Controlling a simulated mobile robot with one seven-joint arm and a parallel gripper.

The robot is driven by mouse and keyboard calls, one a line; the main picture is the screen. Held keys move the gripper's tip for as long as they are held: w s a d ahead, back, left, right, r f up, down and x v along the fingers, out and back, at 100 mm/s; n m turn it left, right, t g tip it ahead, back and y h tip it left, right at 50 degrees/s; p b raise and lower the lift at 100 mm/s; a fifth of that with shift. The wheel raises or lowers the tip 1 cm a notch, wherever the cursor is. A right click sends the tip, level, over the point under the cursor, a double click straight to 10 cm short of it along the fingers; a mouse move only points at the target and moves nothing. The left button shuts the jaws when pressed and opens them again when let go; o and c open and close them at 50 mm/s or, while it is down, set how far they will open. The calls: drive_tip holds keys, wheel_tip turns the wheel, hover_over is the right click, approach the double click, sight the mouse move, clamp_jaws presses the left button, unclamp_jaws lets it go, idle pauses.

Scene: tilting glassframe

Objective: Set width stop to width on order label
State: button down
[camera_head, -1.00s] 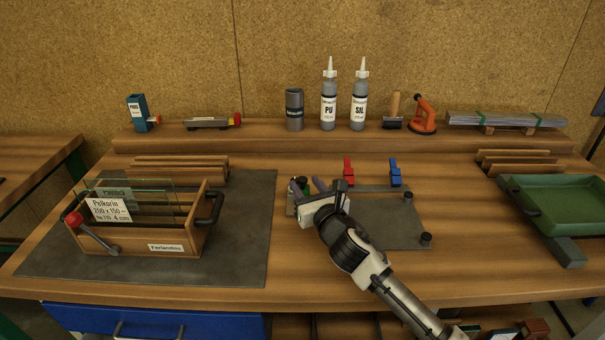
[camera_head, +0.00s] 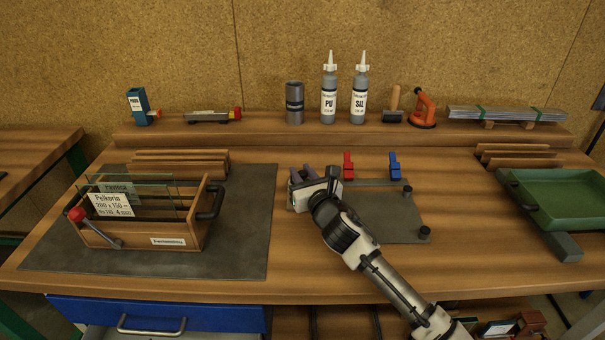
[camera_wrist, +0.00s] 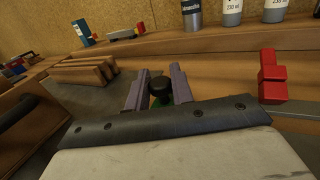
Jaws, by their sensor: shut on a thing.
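My gripper (camera_head: 302,174) is at the left end of the grey jig plate (camera_head: 385,226). In the wrist view its two fingers (camera_wrist: 158,92) are shut on a black knob (camera_wrist: 160,90), with a bit of green below it. In the head view the knob is hidden behind my gripper. The order label (camera_head: 110,205) is a white card at the wooden glass crate on the left; it reads roughly 200 x 150, 4 mm. No scale can be read on the plate.
A red clamp (camera_head: 348,166) and a blue clamp (camera_head: 394,166) stand along the plate's back edge. The wooden crate (camera_head: 135,236) holds glass panes. A green tray (camera_head: 565,205) is at the right. The front bench is clear.

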drive_tip(key=shift+d, duration=0.1)
drive_tip(key=d+b, duration=0.2)
drive_tip(key=d, duration=0.2)
drive_tip(key=shift+d+f, duration=0.1)
drive_tip(key=shift+d, duration=0.25)
drive_tip(key=c, duration=1.3)
unclamp_jaws()
drive_tip(key=shift+d, duration=0.15)
drive_tip(key=b+v, duration=0.4)
drive_tip(key=v, duration=0.9)
drive_tip(key=shift+s+d, duration=0.1)
drive_tip(key=shift+s, duration=0.3)
